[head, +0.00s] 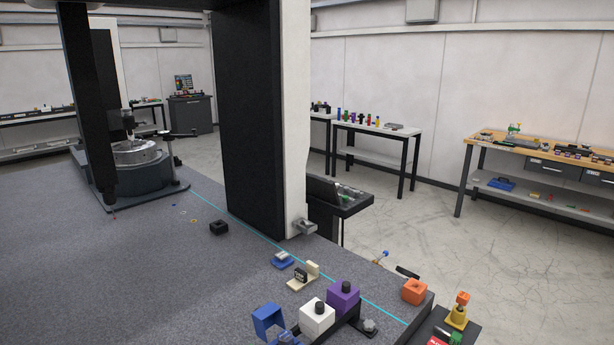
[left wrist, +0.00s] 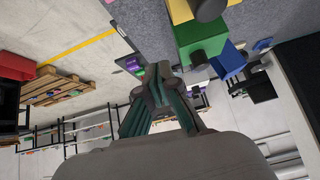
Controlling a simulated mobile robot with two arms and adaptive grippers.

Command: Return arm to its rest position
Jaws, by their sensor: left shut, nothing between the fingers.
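My left gripper (left wrist: 158,88) shows in the left wrist view, its fingers together with nothing between them. Its fingertips point up the picture, over open floor beside the granite bed (left wrist: 255,12). A green block (left wrist: 200,38) on the bed is close to the fingertips, up and to the right; I cannot tell the exact gap. Neither of my grippers shows in the head view. My right gripper is not in view.
A column (head: 250,120) rises behind. A wooden pallet (left wrist: 58,85) lies on the floor.

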